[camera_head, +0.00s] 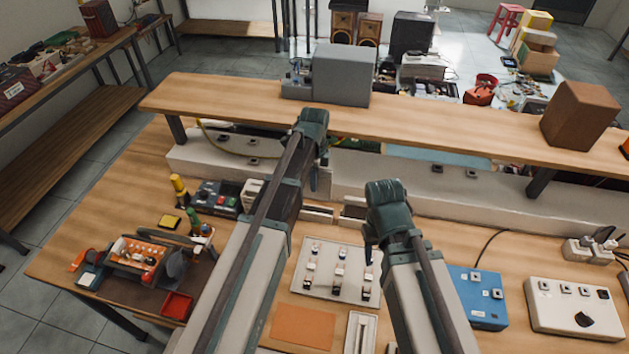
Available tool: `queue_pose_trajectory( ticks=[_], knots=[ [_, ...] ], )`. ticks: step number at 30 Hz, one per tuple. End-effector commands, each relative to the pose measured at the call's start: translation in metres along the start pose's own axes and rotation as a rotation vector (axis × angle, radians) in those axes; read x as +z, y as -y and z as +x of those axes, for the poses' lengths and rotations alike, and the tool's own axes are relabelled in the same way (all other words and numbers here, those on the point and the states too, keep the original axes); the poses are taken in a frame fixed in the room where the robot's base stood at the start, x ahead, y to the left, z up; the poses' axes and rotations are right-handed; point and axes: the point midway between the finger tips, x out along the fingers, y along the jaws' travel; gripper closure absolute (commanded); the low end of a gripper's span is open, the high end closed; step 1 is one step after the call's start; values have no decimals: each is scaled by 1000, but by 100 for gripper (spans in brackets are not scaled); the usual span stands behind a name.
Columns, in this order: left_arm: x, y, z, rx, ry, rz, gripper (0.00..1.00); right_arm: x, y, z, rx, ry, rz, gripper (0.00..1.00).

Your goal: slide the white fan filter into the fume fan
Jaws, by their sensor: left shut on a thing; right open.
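My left gripper (321,178) hangs below its dark green wrist, in front of the raised shelf. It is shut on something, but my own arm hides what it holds. My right gripper (371,243) is open, above the bench near a white panel with small switches (318,252). I cannot pick out the white fan filter for certain. I cannot clearly identify the fume fan either; part of the bench behind my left arm is hidden. Low pale pieces (318,214) show on the bench between my two arms.
The raised wooden shelf (430,130) crosses the back of the bench, with a grey box (341,76) and a brown box (579,114) on it. A blue box (477,298) and a white switch box (575,307) stand at right. Tools and a red tray (177,305) crowd the left.

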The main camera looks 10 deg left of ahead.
Motion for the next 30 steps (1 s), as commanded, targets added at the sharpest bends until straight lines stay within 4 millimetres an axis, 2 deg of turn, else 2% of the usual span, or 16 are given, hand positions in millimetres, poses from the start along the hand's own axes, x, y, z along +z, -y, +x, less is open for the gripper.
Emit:
queue_pose_trajectory(
  ticks=[30],
  knots=[
    [0,0,-58,0,0,0,100,3,-5,-58,-1,0,5,50]
  ],
)
